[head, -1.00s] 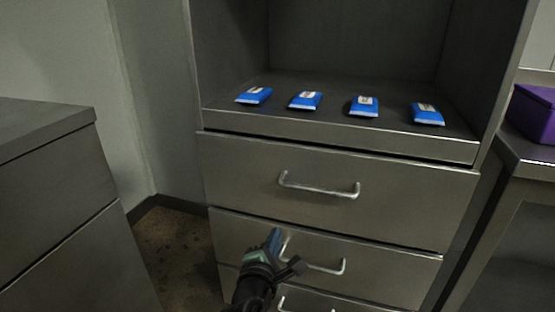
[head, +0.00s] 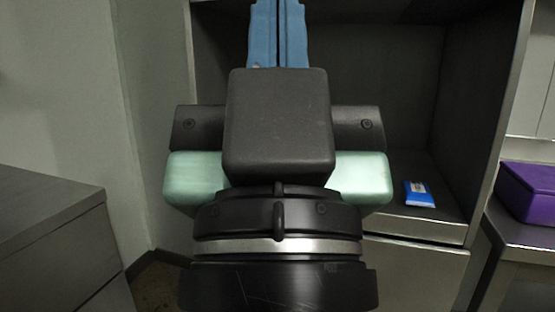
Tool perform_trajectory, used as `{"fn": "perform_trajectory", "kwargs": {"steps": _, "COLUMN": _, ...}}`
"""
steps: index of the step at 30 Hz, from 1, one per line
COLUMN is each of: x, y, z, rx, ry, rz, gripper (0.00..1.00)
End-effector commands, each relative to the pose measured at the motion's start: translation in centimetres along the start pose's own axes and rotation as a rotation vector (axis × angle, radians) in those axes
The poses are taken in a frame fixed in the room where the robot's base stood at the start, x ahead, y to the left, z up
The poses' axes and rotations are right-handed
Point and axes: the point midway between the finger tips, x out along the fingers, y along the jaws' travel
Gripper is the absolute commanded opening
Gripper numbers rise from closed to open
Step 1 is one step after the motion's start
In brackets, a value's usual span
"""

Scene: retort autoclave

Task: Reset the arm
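My gripper (head: 278,20) stands upright and large in the middle of the head view, close to the camera. Its two blue fingers point up and lie side by side with only a thin dark seam between them, so it looks shut, with nothing seen in it. The fingertips run up to the top edge of the picture. My wrist and gripper body hide much of the cabinet behind.
One blue packet (head: 418,193) shows on the open cabinet shelf (head: 400,219), right of my gripper. A purple box (head: 527,191) sits on a side counter at the right. A grey cabinet (head: 50,230) stands at the left.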

Motion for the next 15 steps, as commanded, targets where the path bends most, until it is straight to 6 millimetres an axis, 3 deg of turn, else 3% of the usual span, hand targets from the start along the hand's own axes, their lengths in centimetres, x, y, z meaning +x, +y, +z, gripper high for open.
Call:
{"fn": "perform_trajectory", "kwargs": {"steps": 1, "x": 2.3, "y": 0.0, "z": -2.1, "rx": -0.001, "ry": 0.0, "rz": 0.0, "gripper": 0.0}}
{"fn": "perform_trajectory", "kwargs": {"steps": 15, "x": 12.9, "y": -0.1, "z": -12.1, "rx": -0.005, "ry": -0.002, "rz": 0.0, "gripper": 0.0}}
